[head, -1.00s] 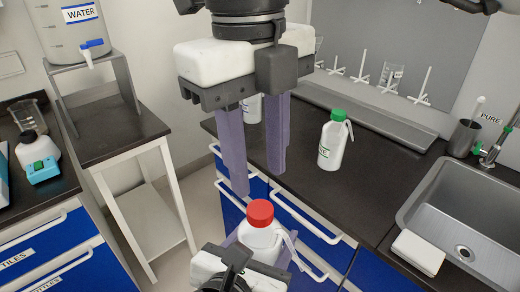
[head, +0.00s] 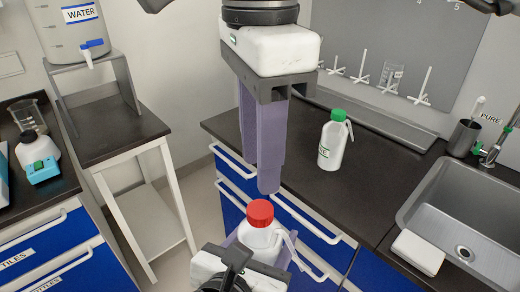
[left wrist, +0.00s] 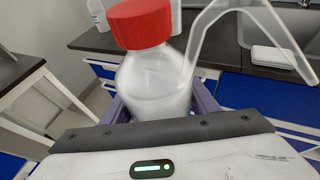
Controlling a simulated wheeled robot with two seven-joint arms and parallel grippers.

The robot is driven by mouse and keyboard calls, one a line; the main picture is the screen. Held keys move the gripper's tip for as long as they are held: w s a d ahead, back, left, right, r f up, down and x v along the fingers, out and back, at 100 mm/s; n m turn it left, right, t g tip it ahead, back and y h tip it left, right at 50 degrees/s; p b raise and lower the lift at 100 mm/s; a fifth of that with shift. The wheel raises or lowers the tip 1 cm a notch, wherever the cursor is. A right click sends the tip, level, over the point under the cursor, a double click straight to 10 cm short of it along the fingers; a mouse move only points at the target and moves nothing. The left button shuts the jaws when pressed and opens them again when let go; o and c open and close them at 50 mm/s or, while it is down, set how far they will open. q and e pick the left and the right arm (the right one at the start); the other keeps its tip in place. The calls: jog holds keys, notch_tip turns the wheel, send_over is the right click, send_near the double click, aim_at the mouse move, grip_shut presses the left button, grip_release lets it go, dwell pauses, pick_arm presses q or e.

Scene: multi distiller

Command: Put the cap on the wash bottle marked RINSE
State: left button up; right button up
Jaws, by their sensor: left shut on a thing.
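A white wash bottle (head: 258,238) with a bent spout is held upright in my left gripper (head: 262,252), which is shut on its body. A red cap (head: 260,213) sits on the bottle's neck; whether it is tightened I cannot tell. Bottle (left wrist: 160,85) and cap (left wrist: 140,22) also show large in the left wrist view, with no label visible. My right gripper (head: 260,178) points down just above the red cap, apart from it and empty. Its fingers are seen nearly edge-on, one partly behind the other, with tips at different heights, so they look open.
A wash bottle with a green cap (head: 333,142) stands on the dark counter (head: 385,190); its label is mostly hidden. A sink (head: 465,225) lies at the right. A stool-like stand (head: 110,135) with the WATER tank (head: 68,30) is at the left.

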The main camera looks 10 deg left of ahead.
aim_at(260, 209)
jog(key=shift+f, duration=4.05)
jog(key=c, duration=0.9)
jog(key=m, duration=0.8)
jog(key=o, duration=1.2)
jog(key=shift+o, duration=0.2)
notch_tip(260, 209, up, 12)
